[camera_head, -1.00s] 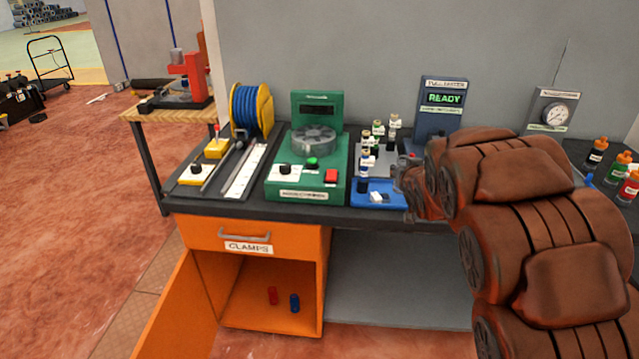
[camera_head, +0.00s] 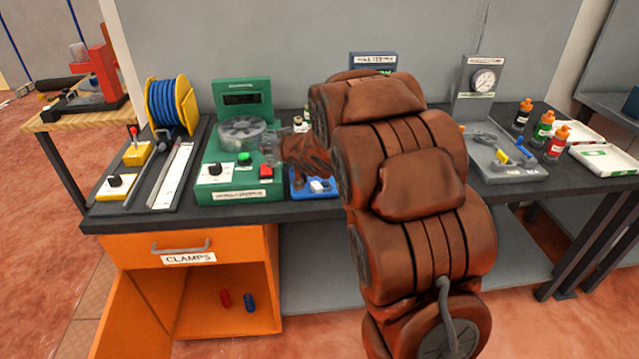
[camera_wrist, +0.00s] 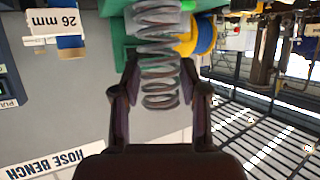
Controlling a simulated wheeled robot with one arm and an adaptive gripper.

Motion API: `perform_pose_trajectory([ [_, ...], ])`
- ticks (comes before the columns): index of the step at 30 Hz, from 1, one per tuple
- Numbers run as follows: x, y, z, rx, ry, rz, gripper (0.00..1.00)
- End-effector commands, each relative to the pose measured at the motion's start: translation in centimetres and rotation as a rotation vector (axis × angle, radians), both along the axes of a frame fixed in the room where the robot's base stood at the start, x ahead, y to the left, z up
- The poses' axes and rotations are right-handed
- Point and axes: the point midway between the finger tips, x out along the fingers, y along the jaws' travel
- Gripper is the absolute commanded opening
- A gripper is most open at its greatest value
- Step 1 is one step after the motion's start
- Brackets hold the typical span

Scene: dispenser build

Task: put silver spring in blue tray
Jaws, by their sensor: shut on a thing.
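A silver coil spring (camera_wrist: 159,58) stands lengthwise between the two dark fingers of my gripper (camera_wrist: 158,76) in the wrist view. My gripper is shut on it. In the head view my gripper (camera_head: 283,147) is beside the round disc of the green machine (camera_head: 240,170), and the spring cannot be made out there. A low blue tray-like base (camera_head: 312,191) with a small white block on it sits on the bench right of the green machine, below my gripper. My arm hides its right part.
A blue and yellow hose reel (camera_head: 172,105) stands left of the green machine. A grey tray (camera_head: 505,165), several bottles (camera_head: 543,128) and white trays (camera_head: 605,160) are to the right. My arm hides the bench middle. An orange cabinet (camera_head: 200,240) stands open below.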

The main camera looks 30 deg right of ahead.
Motion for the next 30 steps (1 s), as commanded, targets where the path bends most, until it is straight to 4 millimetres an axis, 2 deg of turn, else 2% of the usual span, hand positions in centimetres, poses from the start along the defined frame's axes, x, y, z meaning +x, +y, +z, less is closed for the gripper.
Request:
perform_pose_trajectory([
  [1,-0.8,-1.4,-0.3,-0.003,0.004,0.006,0.06],
  [9,-5.4,-5.1,-2.6,-0.003,0.008,0.083,0.06],
  [18,-10.7,-6.9,-5.0,0.0,0.005,0.153,0.06],
  [23,-11.5,-7.2,-5.3,0.0,0.0,0.169,0.06],
  [30,-9.9,-9.8,-5.4,0.0,-0.001,0.171,0.06],
])
